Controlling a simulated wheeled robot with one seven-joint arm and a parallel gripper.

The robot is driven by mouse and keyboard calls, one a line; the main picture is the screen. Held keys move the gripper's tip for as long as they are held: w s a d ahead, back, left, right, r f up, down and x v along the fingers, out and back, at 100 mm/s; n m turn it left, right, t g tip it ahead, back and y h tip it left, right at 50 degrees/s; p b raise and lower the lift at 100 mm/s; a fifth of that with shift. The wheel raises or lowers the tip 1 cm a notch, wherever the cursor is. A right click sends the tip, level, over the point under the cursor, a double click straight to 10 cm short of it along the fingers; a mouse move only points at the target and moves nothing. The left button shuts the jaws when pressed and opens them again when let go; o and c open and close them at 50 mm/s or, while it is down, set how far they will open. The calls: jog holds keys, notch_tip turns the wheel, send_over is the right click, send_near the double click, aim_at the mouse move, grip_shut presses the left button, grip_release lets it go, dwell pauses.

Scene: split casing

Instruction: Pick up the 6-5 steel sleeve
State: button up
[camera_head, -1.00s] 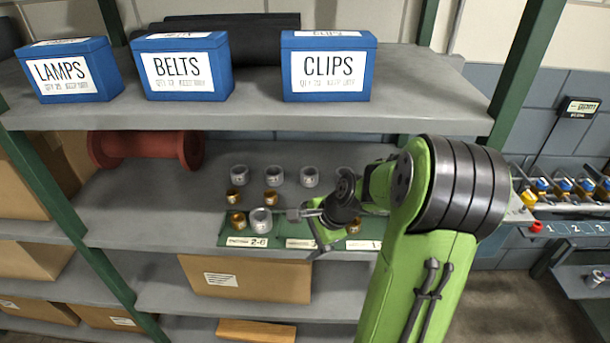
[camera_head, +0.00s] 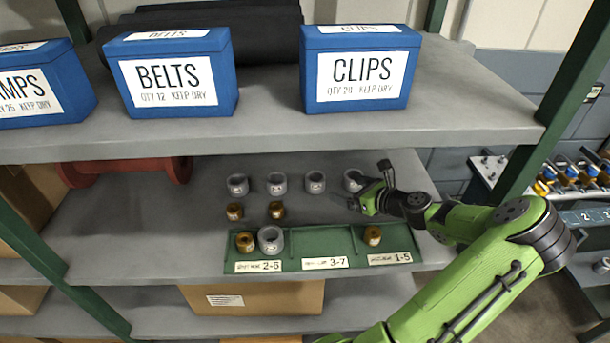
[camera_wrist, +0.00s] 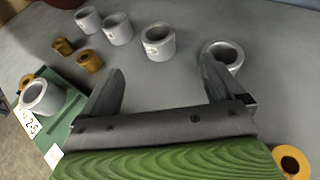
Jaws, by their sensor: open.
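Several grey steel sleeves stand in a row on the middle shelf: the first (camera_head: 237,185), second (camera_head: 277,184), third (camera_head: 315,182) and rightmost (camera_head: 353,180). Their markings are too small to read, so I cannot tell which is 6-5. My gripper (camera_head: 360,187) is open and empty at the row's right end. In the wrist view my gripper (camera_wrist: 163,75) has its right finger close to the rightmost sleeve (camera_wrist: 226,51), partly covering it. The third sleeve (camera_wrist: 158,42) lies ahead, between the finger directions. I cannot tell whether the finger touches the rightmost sleeve.
A green tray (camera_head: 334,242) at the shelf front holds a steel sleeve (camera_head: 271,239) and brass sleeves (camera_head: 244,242) and (camera_head: 372,235). Two brass sleeves (camera_head: 234,211) and (camera_head: 276,210) stand behind it. The upper shelf (camera_head: 270,136) with blue boxes (camera_head: 360,68) overhangs.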

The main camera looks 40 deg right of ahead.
aim_at(311, 177)
jog(key=x, duration=0.7)
jog(key=b+x, duration=0.1)
jog(key=x, duration=0.6)
jog(key=shift+w+a+f, duration=0.2)
jog(key=shift+w+f, duration=0.05)
jog(key=shift+w, duration=0.1)
jog(key=shift+s+r, duration=0.1)
jog(key=shift+s, duration=0.05)
jog(key=c, duration=1.4)
jog(key=shift+r, duration=0.15)
jog(key=shift+c, duration=0.6)
